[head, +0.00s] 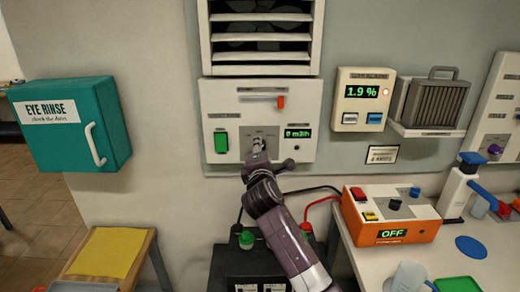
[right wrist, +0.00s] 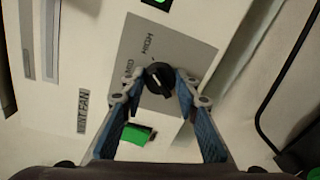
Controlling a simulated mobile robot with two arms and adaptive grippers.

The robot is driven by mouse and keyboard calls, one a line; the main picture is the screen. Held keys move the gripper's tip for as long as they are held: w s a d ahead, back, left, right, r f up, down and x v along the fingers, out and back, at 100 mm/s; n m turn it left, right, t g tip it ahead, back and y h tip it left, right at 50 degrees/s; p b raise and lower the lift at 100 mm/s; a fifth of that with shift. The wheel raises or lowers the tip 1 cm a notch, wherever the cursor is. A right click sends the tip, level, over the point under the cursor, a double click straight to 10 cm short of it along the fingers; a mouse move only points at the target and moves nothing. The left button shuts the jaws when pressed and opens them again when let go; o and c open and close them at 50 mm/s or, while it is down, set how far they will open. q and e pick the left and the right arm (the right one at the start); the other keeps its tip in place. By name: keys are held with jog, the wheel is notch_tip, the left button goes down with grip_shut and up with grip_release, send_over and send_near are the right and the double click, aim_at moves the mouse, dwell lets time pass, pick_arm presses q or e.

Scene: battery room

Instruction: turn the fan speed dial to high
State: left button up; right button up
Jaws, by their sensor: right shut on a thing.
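The fan speed dial (right wrist: 158,77) is a black round knob on a grey plate in the right wrist view. The words MID and HIGH are printed beside it. My right gripper (right wrist: 160,88) is shut on the dial, with a blue-padded finger on either side. The dial's exact pointer direction is hard to read. In the head view my right gripper (head: 258,150) reaches the white fan panel (head: 225,98) and mostly hides the dial. The panel's green display (head: 297,133) seems to read 0 m3/h. My left gripper is not in view.
A green switch (head: 221,141) sits left of the dial, and an orange-tipped slider (head: 281,102) above it. A gas alarm (head: 362,99) reads 1.9 %. An orange box (head: 390,228) showing OFF stands on the right bench. A teal eye rinse cabinet (head: 72,125) hangs at left.

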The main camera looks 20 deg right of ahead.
jog(key=shift+m, duration=1)
jog(key=o, duration=1.2)
jog(key=shift+c, duration=0.2)
jog(key=v, duration=1.2)
jog(key=shift+d, duration=0.15)
